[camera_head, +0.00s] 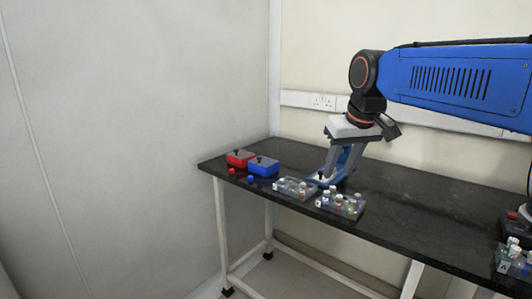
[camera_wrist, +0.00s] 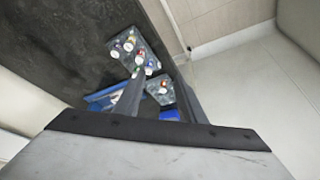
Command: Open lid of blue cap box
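The blue box (camera_head: 265,168) sits near the left end of the dark table in the head view. Its lid is on, with a small black knob on top. A small blue cap (camera_head: 249,178) lies in front of it. My gripper (camera_head: 329,179) is low over the table, to the right of the blue box and apart from it. Its two fingers stand apart in the wrist view (camera_wrist: 158,68), with nothing seen held between them. A blue patch (camera_wrist: 169,115) shows between the fingers there; I cannot tell whether it is the box.
A red box (camera_head: 237,159) stands left of the blue box, with a red cap (camera_head: 230,171) in front. Clear racks of vials (camera_head: 292,190) (camera_head: 341,208) stand by my gripper; another (camera_head: 512,264) is at far right. A blue-and-white item (camera_wrist: 100,98) lies beside the left finger. The table middle is clear.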

